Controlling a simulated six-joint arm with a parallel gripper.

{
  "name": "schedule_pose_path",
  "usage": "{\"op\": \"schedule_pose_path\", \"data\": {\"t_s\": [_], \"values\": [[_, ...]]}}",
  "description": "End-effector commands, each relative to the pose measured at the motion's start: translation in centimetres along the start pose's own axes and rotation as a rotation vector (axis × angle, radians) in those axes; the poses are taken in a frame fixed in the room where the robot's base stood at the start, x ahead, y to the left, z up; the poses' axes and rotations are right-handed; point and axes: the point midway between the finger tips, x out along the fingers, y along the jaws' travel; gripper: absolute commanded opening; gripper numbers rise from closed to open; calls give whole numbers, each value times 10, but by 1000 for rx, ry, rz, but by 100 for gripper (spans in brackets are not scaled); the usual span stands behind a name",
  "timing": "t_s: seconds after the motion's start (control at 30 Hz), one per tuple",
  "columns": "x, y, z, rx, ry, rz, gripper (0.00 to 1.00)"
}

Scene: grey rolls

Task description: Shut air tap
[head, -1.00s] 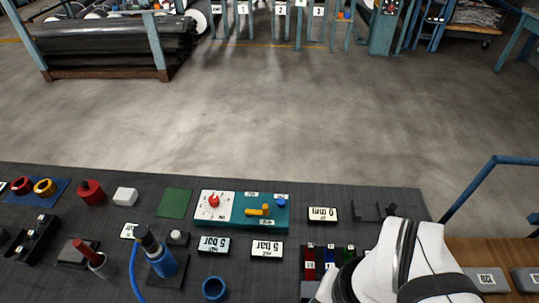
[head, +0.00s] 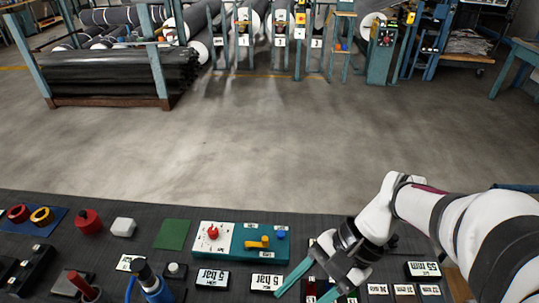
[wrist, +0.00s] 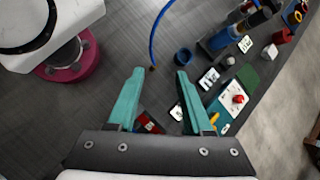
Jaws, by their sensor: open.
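A teal box (head: 238,255) sits near the back edge of the dark bench in the head view. It carries a yellow lever tap (head: 257,243), a blue knob (head: 281,234) and, on a white panel at its left, a red knob (head: 213,232). The yellow lever lies roughly crosswise. My gripper (head: 300,296) is open and empty, in front and to the right of the box, apart from the lever. In the wrist view, my gripper (wrist: 160,72) points over bare bench, and the yellow lever (wrist: 214,118) shows just right of the right finger, partly hidden.
A green pad (head: 172,234), white block (head: 123,227) and red part (head: 88,221) lie left of the box.

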Motion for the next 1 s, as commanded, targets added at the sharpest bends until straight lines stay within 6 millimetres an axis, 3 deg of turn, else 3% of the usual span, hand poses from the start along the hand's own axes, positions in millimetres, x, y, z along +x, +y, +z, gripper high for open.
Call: {"op": "schedule_pose_path", "data": {"t_s": [0.1, 0.2, 0.3, 0.43, 0.53, 0.67, 1.0], "values": [[5, -46, -59, 191, -269, -168, 51], [15, -72, -121, 338, -471, -351, 51], [30, -80, -182, 464, -628, -534, 51], [48, -76, -234, 565, -743, -708, 51], [55, -74, -248, 593, -773, -760, 51], [61, -81, -247, 597, -780, -769, 51], [101, -146, -213, 595, -779, -762, 51]]}}
